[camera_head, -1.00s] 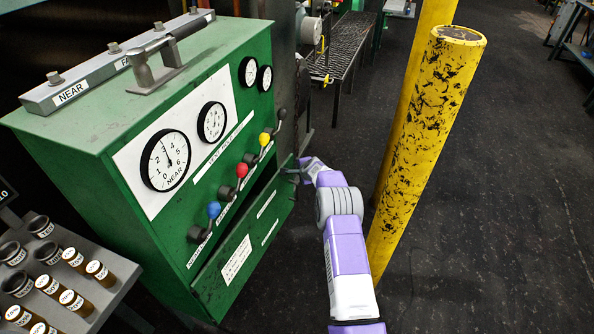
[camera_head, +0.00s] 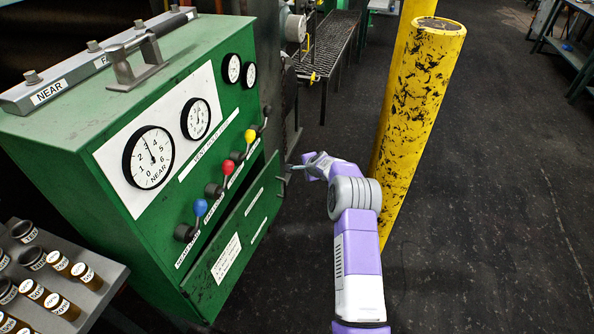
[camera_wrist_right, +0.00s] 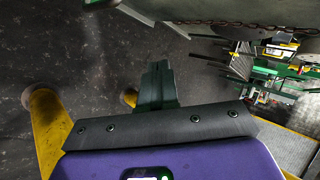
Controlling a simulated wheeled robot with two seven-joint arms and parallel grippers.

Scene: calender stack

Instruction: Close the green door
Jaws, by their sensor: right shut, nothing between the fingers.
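The green door (camera_head: 240,229) is a low panel with white labels on the front of the green cabinet (camera_head: 60,150). In the head view it stands ajar, with its top edge out from the cabinet and a dark gap behind it. My right gripper (camera_head: 284,172) is shut and empty, at the door's far right edge; I cannot tell whether it touches. In the right wrist view the shut fingers (camera_wrist_right: 157,84) point over dark floor, and the door cannot be made out. My left gripper is not in view.
Blue, red and yellow knobbed levers (camera_head: 228,168) stick out above the door. A scuffed yellow post (camera_head: 415,110) stands close behind my right arm. A rack of labelled cylinders (camera_head: 107,272) is at lower left. The floor (camera_head: 500,200) to the right is clear.

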